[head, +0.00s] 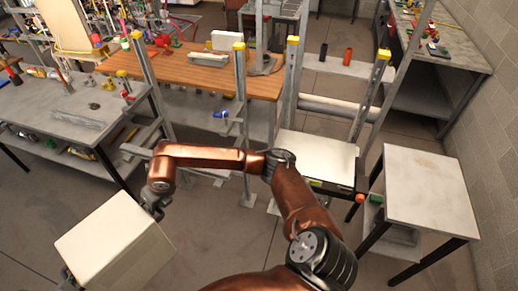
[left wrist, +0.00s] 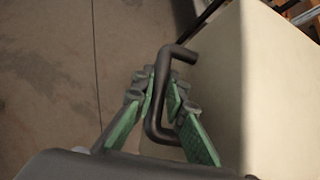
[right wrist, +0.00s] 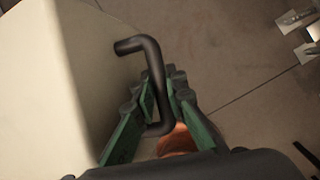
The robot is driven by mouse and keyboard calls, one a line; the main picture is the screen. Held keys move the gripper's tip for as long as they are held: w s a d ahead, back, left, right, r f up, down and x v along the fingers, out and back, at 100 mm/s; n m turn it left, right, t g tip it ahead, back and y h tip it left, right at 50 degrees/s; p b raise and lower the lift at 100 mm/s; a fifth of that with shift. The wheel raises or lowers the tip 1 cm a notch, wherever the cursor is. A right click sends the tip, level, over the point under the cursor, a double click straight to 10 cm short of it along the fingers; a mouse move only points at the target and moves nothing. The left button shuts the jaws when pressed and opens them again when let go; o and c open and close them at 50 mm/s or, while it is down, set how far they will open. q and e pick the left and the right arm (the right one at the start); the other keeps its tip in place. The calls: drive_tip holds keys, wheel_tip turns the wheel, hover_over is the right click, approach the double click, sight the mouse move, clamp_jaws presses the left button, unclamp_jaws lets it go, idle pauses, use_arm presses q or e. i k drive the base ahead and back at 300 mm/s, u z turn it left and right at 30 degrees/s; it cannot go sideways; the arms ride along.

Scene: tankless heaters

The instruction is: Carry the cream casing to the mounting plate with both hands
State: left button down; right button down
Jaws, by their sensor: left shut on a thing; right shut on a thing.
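The cream casing (head: 108,238) is a box at the lower left of the head view, held tilted above the floor. My right gripper (head: 155,207) is at its upper right side. In the right wrist view, the right gripper (right wrist: 161,92) is shut on a black bent handle (right wrist: 152,58) beside the casing's wall (right wrist: 45,85). In the left wrist view, my left gripper (left wrist: 162,92) is shut on another black handle (left wrist: 160,128) beside the casing (left wrist: 275,90). A pale flat panel (head: 315,155) lies between grey posts; I cannot tell whether it is the mounting plate.
Grey posts with yellow caps (head: 239,46) stand before a wooden bench (head: 200,78). A grey workbench (head: 75,110) stands at the left, beyond the casing. A small grey table (head: 425,190) stands at the right. Bare floor (head: 210,225) lies right of the casing.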

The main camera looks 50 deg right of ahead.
sight(314, 153)
drive_tip(key=z, duration=2.05)
